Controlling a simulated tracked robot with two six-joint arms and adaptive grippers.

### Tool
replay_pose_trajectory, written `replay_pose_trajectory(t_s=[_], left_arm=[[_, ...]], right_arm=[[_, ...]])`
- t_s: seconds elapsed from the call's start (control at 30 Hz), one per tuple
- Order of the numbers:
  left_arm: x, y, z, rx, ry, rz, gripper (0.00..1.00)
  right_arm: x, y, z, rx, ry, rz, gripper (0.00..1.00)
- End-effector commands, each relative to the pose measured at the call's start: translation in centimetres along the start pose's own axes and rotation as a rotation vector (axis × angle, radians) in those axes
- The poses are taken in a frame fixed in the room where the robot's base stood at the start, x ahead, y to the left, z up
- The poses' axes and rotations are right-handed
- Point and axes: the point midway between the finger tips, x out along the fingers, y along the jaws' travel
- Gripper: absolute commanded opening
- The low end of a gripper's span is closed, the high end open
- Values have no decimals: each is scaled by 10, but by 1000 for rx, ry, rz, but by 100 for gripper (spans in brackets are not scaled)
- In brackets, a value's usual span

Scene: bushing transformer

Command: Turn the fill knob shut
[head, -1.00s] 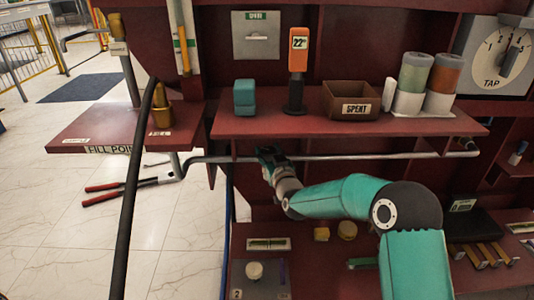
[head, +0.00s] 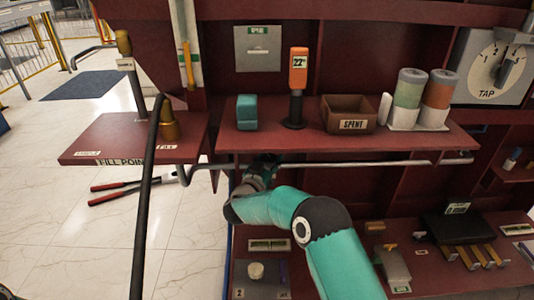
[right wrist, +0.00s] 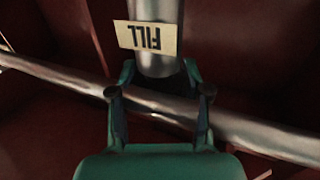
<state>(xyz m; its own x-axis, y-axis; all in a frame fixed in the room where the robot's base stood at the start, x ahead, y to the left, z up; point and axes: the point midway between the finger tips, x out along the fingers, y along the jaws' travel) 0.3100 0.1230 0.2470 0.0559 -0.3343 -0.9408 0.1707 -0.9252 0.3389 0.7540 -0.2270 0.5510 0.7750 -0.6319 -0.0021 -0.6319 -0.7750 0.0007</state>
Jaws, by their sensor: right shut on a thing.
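In the right wrist view the fill knob (right wrist: 156,62) is a grey metal cylinder with a cream label reading FILL upside down. My right gripper (right wrist: 160,94) has a finger on each side of its lower end and is shut on it. In the head view my right gripper (head: 263,163) is under the front edge of the red shelf, by the metal pipe. The gripper and shelf hide the knob there. My left gripper is not in view.
The red shelf (head: 270,142) carries a teal block (head: 247,112), an orange device (head: 298,75), a SPENT box (head: 347,115) and two canisters. A metal pipe (head: 370,163) runs below it. A black hose (head: 147,210) hangs at left near the FILL POINT ledge (head: 95,142).

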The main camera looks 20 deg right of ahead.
Motion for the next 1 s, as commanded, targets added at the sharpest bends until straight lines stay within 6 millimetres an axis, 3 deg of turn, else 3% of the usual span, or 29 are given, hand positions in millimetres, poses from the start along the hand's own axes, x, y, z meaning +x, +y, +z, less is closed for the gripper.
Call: replay_pose_trajectory(t_s=[0.1, 0.4, 1.0], left_arm=[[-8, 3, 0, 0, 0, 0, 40], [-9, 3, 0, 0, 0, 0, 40], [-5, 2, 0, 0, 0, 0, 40]], right_arm=[[-2, -6, -2, 2, 2, 79, 13], [-2, -6, 0, 3, 4, 227, 13], [-1, -5, -2, 4, 7, 372, 13]])
